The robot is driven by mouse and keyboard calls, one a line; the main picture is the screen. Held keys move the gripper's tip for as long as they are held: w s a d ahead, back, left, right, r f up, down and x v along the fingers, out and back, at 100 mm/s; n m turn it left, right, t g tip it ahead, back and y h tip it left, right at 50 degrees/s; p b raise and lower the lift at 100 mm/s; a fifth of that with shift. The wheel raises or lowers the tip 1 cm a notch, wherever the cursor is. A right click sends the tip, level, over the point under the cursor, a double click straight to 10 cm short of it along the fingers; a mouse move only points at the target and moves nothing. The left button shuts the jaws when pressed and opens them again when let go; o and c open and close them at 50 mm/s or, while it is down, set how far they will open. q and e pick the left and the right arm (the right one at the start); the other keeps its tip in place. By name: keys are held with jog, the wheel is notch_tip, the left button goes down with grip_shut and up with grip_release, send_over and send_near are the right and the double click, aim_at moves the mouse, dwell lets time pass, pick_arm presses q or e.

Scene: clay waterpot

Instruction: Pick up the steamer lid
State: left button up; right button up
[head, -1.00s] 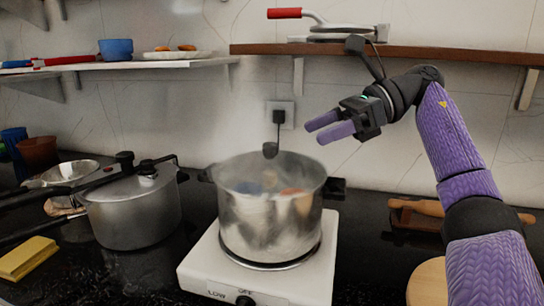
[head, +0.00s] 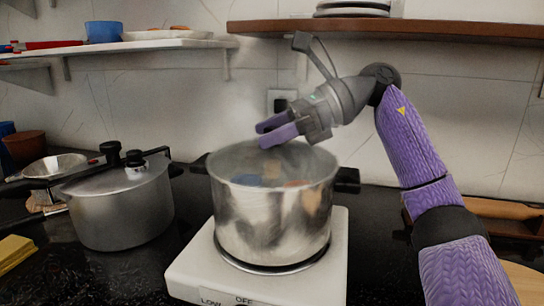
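An open metal pot (head: 272,222) stands on the white hot plate (head: 258,284), steam rising from it. Blue and orange shapes show blurred inside. To its left, a lidded metal cooker (head: 120,213) stands on the dark counter. Its lid (head: 107,178) has black knobs and a long dark handle. I cannot tell whether this is the steamer lid; no loose lid shows clearly. My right gripper (head: 268,131) is above the open pot's back rim, pointing left, with a small gap between its purple fingers and nothing in them. My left gripper is not in view.
A brown shelf (head: 420,31) with stacked plates (head: 352,9) is above my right arm. A white shelf (head: 150,46) holds a blue bowl (head: 104,32). A metal bowl (head: 55,166) and yellow sponge (head: 14,250) lie far left. A wooden rolling pin (head: 500,208) is at right.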

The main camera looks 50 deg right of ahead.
grip_shut()
